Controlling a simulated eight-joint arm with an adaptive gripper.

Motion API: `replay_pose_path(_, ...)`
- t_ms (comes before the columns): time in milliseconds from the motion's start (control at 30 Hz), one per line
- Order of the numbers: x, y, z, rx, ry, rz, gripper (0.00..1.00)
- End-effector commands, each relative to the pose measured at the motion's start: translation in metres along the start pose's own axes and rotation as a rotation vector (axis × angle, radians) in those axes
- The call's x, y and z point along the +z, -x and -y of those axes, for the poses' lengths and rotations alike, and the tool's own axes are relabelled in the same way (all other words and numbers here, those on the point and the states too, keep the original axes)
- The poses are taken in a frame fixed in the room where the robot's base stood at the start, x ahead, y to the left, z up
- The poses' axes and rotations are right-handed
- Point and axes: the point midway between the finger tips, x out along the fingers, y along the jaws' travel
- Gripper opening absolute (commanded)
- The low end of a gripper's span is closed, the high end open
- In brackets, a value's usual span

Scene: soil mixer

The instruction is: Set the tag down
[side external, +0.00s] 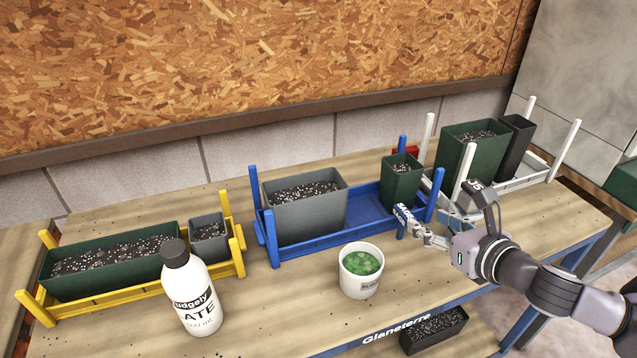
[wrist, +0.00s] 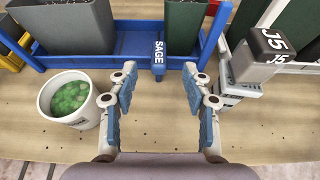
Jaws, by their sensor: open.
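A blue tag (side external: 404,216) with white SAGE lettering stands at the front rail of the blue rack (side external: 300,243). My gripper (wrist: 158,90) is open and empty, with one finger to each side of the tag's line. The tag is beyond the fingertips and apart from them. In the side view my gripper (side external: 425,236) is just right of the tag's lower part. Whether the tag's foot touches the table is hard to tell.
A white tub (side external: 360,275) of green bits stands left of my gripper. A dark-topped block marked J5 (wrist: 265,55) is close on the right. The white bottle (side external: 195,295) and yellow rack (side external: 130,290) are farther left. The table in front of the blue rack is mostly clear.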

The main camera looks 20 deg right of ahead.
Motion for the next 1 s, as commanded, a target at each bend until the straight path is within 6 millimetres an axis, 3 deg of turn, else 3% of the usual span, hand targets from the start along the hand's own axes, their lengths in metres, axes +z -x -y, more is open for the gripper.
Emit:
replay_pose_path(400, 0.0, -0.04, 0.0, -0.001, -0.002, 0.0, 0.49)
replay_pose_path(767, 0.0, -0.055, 0.0, -0.001, -0.001, 0.0, 0.49)
replay_pose_path(1000, -0.001, -0.082, -0.001, -0.002, -0.002, -0.002, 0.49)
